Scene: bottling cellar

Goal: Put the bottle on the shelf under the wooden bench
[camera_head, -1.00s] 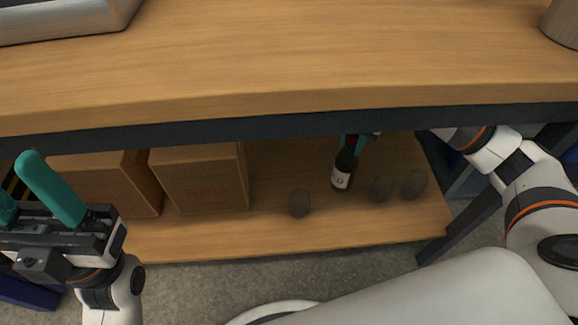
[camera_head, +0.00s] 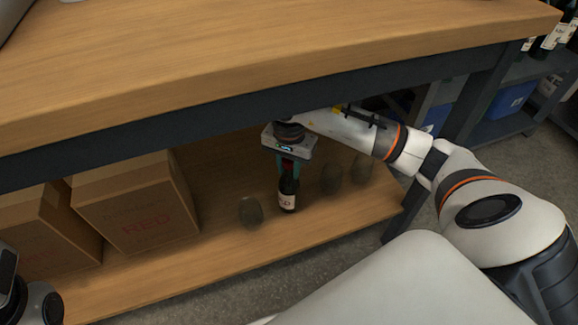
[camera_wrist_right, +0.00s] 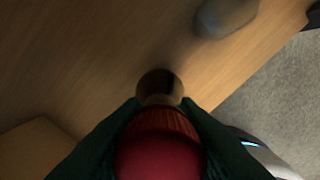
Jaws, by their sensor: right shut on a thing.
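A dark bottle (camera_head: 288,194) with a white label and a red top is upright at the lower shelf (camera_head: 225,235) under the wooden bench (camera_head: 270,60). My right gripper (camera_head: 288,162) reaches in under the bench top and is shut on the neck of the bottle. In the right wrist view the red cap of the bottle (camera_wrist_right: 158,160) sits between the two dark green fingers. Whether the bottle's base touches the shelf I cannot tell for sure. Of my left arm only a part shows at the lower left edge; its fingers are out of view.
Two cardboard boxes, the nearer one (camera_head: 135,205) marked RED, fill the shelf's left part. A dark bench leg (camera_head: 405,212) stands at right.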

